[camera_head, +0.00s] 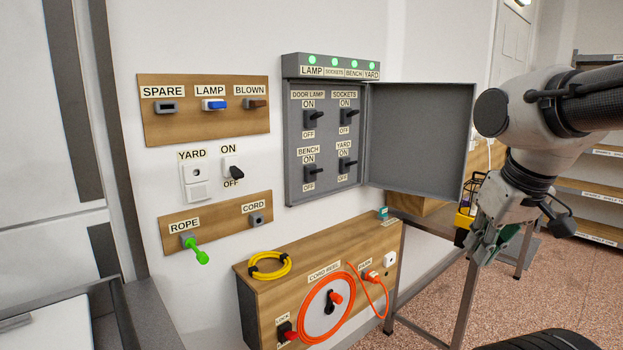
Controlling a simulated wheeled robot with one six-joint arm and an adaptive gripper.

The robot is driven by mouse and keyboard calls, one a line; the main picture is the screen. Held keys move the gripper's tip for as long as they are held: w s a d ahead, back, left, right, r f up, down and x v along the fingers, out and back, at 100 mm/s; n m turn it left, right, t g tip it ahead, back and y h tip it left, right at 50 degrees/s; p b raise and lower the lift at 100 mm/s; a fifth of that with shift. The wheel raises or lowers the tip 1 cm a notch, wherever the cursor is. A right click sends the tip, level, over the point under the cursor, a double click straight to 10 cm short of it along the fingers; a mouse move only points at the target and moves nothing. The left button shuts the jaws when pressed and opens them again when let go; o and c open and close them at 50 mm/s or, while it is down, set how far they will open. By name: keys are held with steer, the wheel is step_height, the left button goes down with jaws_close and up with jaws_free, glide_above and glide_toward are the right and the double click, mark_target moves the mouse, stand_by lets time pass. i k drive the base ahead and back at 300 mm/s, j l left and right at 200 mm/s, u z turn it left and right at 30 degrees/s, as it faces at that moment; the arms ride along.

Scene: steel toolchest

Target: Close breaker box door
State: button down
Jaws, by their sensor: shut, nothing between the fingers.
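The grey breaker box (325,182) is fixed to the white wall, with several black switches inside marked door lamp, sockets, bench and yard. Green lights shine along its top strip. Its door (419,138) stands wide open, hinged on the box's right side and swung out to the right. My gripper (470,258) is at the right, lower than the door and to the right of its lower outer corner. It points downward and looks shut and empty. It appears apart from the door, though the gap in depth is hard to judge.
A wooden bench box (262,290) with a yellow cable coil (270,266) and an orange cord reel (325,308) stands below the breaker box. A rope peg (195,249) sticks out at left. A yellow container (466,215) is behind my gripper. Shelves (590,190) stand at far right.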

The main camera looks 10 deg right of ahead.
mark_target(419, 134)
steer(key=z, duration=0.65)
steer(key=i+l+z, duration=0.1)
steer(key=z, duration=0.4)
steer(key=i+l+z, duration=0.15)
steer(key=z, duration=0.35)
steer(key=i+z, duration=0.2)
steer(key=z, duration=0.3)
steer(key=i, duration=4.5)
steer(key=i+u, duration=0.25)
steer(key=i, duration=0.15)
steer(key=i+l+u, duration=0.45)
steer(key=i, duration=0.25)
steer(key=u, duration=3.95)
steer(key=i+j, duration=0.15)
steer(key=i+z, duration=0.05)
steer(key=i, duration=0.05)
